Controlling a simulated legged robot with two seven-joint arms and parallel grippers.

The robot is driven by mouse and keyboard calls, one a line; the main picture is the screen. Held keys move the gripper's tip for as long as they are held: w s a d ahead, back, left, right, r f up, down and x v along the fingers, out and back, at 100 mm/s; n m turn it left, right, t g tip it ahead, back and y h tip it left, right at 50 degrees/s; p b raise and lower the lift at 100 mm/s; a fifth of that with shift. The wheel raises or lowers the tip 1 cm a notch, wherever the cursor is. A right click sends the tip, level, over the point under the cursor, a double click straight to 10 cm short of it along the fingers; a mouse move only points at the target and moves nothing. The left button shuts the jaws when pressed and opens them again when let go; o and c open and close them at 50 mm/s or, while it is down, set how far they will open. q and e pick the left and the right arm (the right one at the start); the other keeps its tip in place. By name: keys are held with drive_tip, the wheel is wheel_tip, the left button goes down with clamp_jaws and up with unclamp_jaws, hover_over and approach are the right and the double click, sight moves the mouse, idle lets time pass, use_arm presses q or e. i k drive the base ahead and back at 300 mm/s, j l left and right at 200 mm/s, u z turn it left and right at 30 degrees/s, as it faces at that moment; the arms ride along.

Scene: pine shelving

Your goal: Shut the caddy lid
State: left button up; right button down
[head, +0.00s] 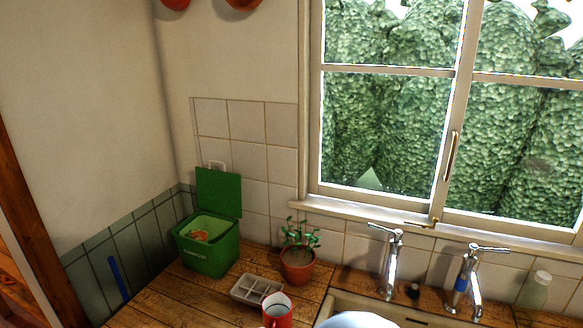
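The green caddy (209,257) stands on the wooden worktop in the corner at the left, with the word "COMPOST" on its front. Its green lid (219,191) is raised and stands nearly upright at the back of the caddy, against the tiled wall side. The caddy's opening shows, with some orange-brown scraps (201,236) inside. Neither of my grippers shows in the head view.
A potted plant (298,262) stands right of the caddy. A pale divided tray (256,289) and a red mug (277,311) are in front of it. The sink (345,301) and two taps (391,262) are at the right, under the window. Some bare worktop (168,297) shows in front of the caddy.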

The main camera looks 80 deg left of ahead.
sight(219, 191)
drive_tip(key=k+u, duration=0.1)
drive_tip(key=u, duration=0.85)
drive_tip(key=k+j+u, duration=0.1)
drive_tip(key=u, duration=0.35)
drive_tip(key=k+j+u, duration=0.1)
drive_tip(key=u, duration=0.35)
drive_tip(key=i+j+u, duration=0.1)
drive_tip(key=u, duration=0.3)
drive_tip(key=i+u, duration=0.1)
drive_tip(key=u, duration=0.35)
drive_tip(key=i+u, duration=0.1)
drive_tip(key=u, duration=0.3)
drive_tip(key=j+z, duration=0.2)
drive_tip(key=j, duration=0.4)
drive_tip(key=k+j+z, duration=0.25)
drive_tip(key=j, duration=0.35)
drive_tip(key=i+j, duration=0.05)
drive_tip(key=i, duration=0.05)
